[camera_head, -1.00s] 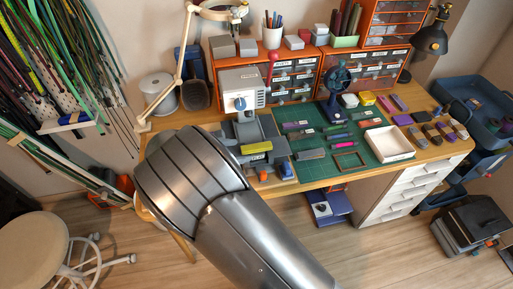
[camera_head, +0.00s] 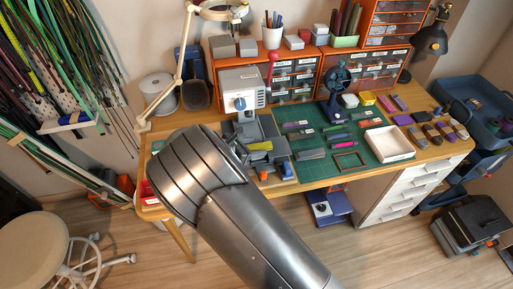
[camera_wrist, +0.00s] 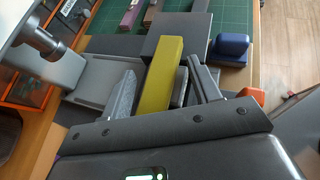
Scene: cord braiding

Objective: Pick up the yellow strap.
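The yellow strap (camera_head: 260,146) lies on the grey bed at the foot of the machine on the desk. In the wrist view the yellow strap (camera_wrist: 163,82) is a long flat-sided bar, pointing away from my gripper. My gripper (camera_wrist: 163,68) is open, with one finger on each side of the strap and gaps between. A dark grey piece lies along the strap's right side, inside the fingers. I cannot tell how far the fingertips are above the bed. In the head view my arm hides the gripper.
The grey machine (camera_head: 241,92) stands close behind the strap. A blue block (camera_wrist: 231,46) and an orange piece (camera_wrist: 250,96) lie right of my gripper in the wrist view. A green cutting mat (camera_head: 335,172) with small items and a white tray (camera_head: 387,152) lie to the right.

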